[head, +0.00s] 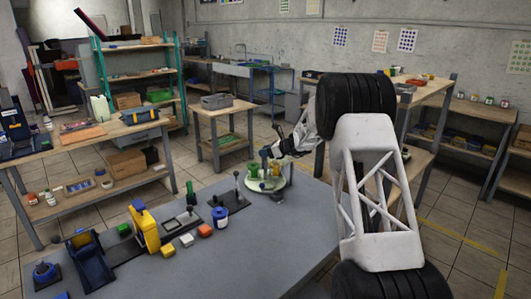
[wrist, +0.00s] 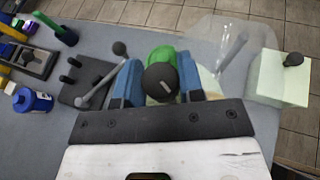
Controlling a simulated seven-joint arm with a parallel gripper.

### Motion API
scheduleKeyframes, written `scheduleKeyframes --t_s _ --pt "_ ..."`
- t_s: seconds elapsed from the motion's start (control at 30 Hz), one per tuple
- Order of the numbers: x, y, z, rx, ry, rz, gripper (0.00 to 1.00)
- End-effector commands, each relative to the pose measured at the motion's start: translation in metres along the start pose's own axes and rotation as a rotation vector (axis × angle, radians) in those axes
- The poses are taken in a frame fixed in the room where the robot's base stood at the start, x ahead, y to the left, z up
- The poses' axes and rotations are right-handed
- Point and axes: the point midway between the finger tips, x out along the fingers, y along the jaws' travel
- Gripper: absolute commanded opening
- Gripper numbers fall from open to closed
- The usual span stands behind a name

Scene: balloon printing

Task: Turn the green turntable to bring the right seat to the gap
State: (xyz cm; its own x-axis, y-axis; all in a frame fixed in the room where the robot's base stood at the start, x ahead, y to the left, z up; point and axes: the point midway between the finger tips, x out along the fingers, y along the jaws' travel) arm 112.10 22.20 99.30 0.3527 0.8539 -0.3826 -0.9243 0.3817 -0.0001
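The turntable (head: 278,186) is a pale round disc at the far edge of the grey table in the head view, with green parts on it. My gripper (head: 272,152) is low over it, partly hidden by my arm. In the wrist view, the two blue fingers of my gripper (wrist: 161,85) stand apart on either side of a black ball knob (wrist: 160,80). A green part (wrist: 162,54) shows just beyond the knob. I cannot tell whether the fingers press on anything. A clear round plate (wrist: 218,42) lies right of the fingers. Which seat is the right one, and the gap, are unclear.
A black plate with pegs and a lever (wrist: 88,82) is close left of my gripper. A pale green block with a black knob (wrist: 278,82) is to the right. A blue jar (head: 221,217), a yellow device (head: 145,228) and small coloured blocks stand further left on the table.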

Motion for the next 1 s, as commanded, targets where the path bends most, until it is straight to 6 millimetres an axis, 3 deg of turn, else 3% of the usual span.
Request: scheduleKeyframes --t_s 0.03,0.17,0.57,1.0 --pt "0.0 0.0001 -0.0001 0.0 0.0 0.0 0.17" --pt "-0.0001 0.0001 -0.0001 0.0 0.0 0.0 0.0" --pt "-0.0001 -0.0001 -0.0009 -0.008 0.0 0.021 0.0" --pt "-0.0006 -0.0009 -0.0006 -0.065 0.0 0.156 0.0"
